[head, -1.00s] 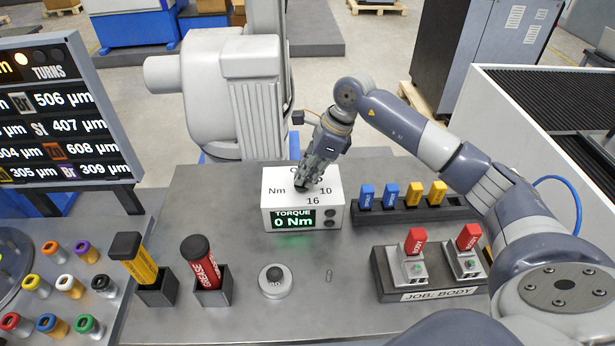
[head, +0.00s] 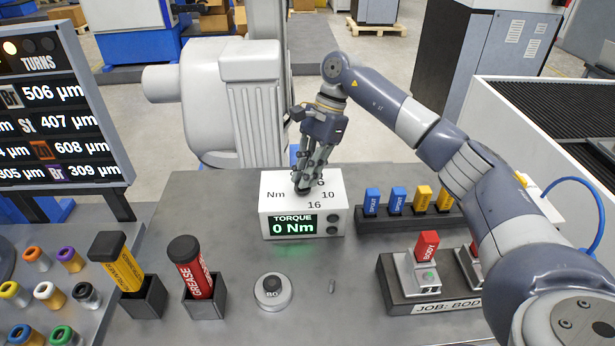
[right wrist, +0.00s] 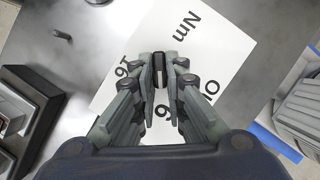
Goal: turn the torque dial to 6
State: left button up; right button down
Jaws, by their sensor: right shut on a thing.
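The torque box (head: 267,212) is a white block on the grey table, with Nm, 6, 10 and 16 printed on its top. Its front display (head: 293,225) reads TORQUE 0 Nm. My right gripper (head: 302,187) comes down on the box top from above and is shut on the small dark dial knob. In the right wrist view, the dial knob (right wrist: 158,68) with a pale line along it sits between the fingertips (right wrist: 162,84). The fingers mostly hide the knob in the head view. My left gripper is not in view.
Blue and yellow blocks stand in a dark rack (head: 412,222) right of the box. The JOB: BODY fixture (head: 400,290) is nearer, at right.

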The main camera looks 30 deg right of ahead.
jog(key=shift+f, duration=0.1)
dwell(0.5)
jog(key=c, duration=1.6)
grip_release()
jog(key=shift+c, duration=0.2)
jog(key=v, duration=1.2)
jog(key=shift+w, duration=0.2)
jog(key=shift+a, duration=0.15)
